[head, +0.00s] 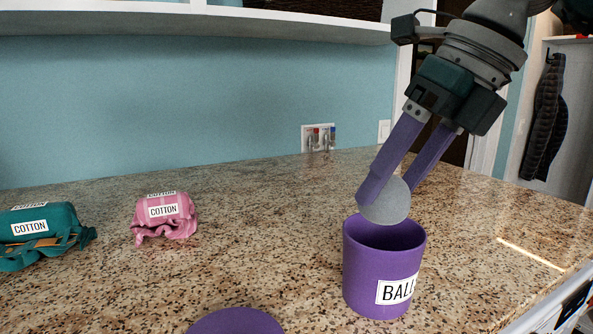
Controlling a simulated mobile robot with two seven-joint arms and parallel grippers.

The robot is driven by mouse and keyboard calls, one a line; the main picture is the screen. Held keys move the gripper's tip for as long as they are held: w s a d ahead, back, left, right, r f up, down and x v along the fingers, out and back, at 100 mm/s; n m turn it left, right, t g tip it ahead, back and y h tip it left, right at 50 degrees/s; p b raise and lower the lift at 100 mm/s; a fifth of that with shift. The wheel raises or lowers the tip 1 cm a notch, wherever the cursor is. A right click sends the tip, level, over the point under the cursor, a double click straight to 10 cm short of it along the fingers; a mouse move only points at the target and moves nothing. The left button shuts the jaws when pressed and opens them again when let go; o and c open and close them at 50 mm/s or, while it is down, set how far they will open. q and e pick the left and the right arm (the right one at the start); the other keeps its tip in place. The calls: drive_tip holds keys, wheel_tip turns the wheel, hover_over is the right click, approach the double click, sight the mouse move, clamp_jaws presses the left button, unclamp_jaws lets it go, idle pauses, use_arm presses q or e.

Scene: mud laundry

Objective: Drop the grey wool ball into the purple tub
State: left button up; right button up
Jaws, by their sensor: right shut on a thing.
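The grey wool ball (386,207) is held between the two purple fingers of my right gripper (390,190), which is shut on it. The ball is at the mouth of the purple tub (366,285), over its rear rim in the picture. Its lower part overlaps the opening, and I cannot tell whether it is just above the rim or slightly inside. The tub stands upright on the counter, with a white label whose visible letters begin "BAL". The tub's floor is hidden. My left gripper is not in view.
A pink cloth bundle (165,222) and a green cloth bundle (32,242), both labelled COTTON, lie on the speckled counter (260,240) at the left. A purple round thing (236,322) is cut off at the bottom edge. A white shelf (200,22) hangs above. The counter's middle is clear.

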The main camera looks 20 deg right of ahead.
drive_tip(key=w+d+r+m+t+h+p, duration=0.1)
drive_tip(key=w+d+r+m+h+p, duration=0.35)
drive_tip(key=m, duration=0.75)
wheel_tip(320, 180, down, 6)
drive_tip(key=d+m+b, duration=0.1)
drive_tip(key=b, duration=0.3)
drive_tip(key=shift+w+h+b, duration=0.3)
drive_tip(key=shift+h+b, duration=0.1)
drive_tip(key=shift+h, duration=0.05)
drive_tip(key=o, duration=1.4)
drive_tip(key=shift+r, duration=0.1)
use_arm(q)
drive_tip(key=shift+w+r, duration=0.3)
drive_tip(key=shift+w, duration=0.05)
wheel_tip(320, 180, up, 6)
drive_tip(key=p, duration=0.5)
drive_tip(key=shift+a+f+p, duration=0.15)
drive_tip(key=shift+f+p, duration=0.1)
drive_tip(key=shift+p, duration=0.1)
use_arm(e)
drive_tip(key=v, duration=1)
